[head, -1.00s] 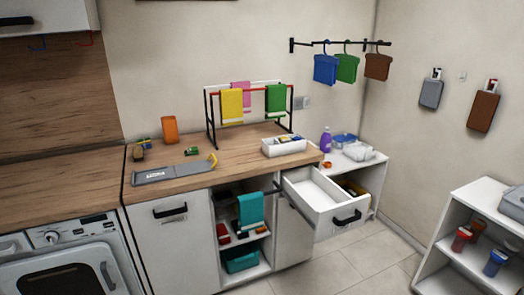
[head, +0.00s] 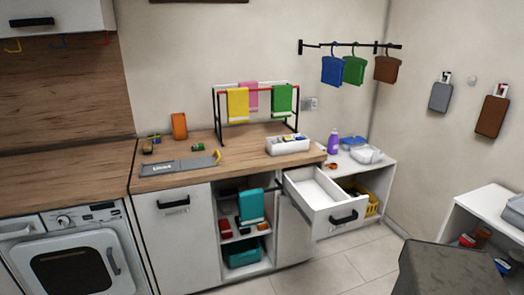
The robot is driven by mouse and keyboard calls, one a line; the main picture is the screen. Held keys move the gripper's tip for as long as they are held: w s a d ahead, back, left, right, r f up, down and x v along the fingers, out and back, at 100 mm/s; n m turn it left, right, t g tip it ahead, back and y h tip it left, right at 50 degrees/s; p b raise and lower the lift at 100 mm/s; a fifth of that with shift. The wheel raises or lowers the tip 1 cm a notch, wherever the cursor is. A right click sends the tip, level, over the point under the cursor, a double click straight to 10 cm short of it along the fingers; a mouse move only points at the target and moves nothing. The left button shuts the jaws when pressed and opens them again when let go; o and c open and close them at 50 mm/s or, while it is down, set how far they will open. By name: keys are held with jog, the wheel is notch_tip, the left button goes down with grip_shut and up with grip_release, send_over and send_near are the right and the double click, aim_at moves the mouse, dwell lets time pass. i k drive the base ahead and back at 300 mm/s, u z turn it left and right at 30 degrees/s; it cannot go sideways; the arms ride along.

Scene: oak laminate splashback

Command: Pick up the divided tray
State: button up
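A white tray (head: 288,146), which looks like the divided tray, sits at the right end of the wooden countertop (head: 245,154). Small items lie in it; its dividers are too small to make out. It stands just behind the open white drawer (head: 318,190). My gripper is not in view. A dark grey block at the lower right, probably part of my arm, is well away from the tray.
A drying rack (head: 219,120) with yellow, pink and green cloths stands behind the tray. A grey board (head: 165,168) and an orange box (head: 179,126) are on the left counter. The open drawer juts out over the floor. A purple bottle (head: 333,144) stands on the lower white unit.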

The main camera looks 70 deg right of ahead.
aim_at(281, 148)
jog(key=u, duration=0.4)
jog(key=k, duration=1.65)
jog(key=z, duration=0.95)
jog(key=i, duration=0.35)
jog(key=z, duration=0.05)
